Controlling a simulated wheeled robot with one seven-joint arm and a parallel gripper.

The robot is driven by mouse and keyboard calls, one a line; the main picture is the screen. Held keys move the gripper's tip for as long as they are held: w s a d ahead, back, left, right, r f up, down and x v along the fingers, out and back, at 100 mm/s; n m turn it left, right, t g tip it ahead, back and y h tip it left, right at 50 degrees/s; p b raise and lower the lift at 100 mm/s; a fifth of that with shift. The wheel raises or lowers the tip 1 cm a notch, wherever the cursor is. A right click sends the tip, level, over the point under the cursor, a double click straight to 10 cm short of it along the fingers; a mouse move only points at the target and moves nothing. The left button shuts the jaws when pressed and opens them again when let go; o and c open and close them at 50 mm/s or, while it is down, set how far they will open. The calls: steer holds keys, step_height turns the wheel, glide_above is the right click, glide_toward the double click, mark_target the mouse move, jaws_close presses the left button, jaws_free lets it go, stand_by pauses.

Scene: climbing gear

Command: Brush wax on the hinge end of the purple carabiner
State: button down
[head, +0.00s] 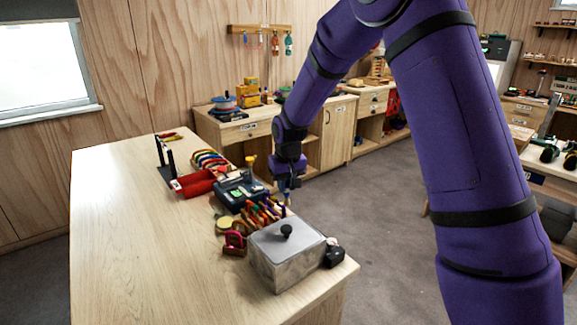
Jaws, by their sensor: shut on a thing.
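My gripper (289,184) is at the right edge of the wooden workbench, above and behind a row of coloured carabiners (262,213). It is shut on a small, thin object that points down; the object is too small to identify, and I cannot tell if it is a brush. Several carabiners stand close together in the row, in red, orange, green and dark colours. I cannot single out the purple one or its hinge end at this size. A round yellowish thing (228,224) lies left of the row; I cannot tell if it holds wax.
A grey metal box with a black knob (287,254) stands at the front right of the workbench (130,235), beside a small black thing (334,255). A dark tray (240,189), red holder (193,184) and black stand (165,158) lie behind. The bench's left side is clear.

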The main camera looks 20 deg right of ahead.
steer(key=shift+s+r, duration=0.1)
steer(key=shift+r, duration=3.2)
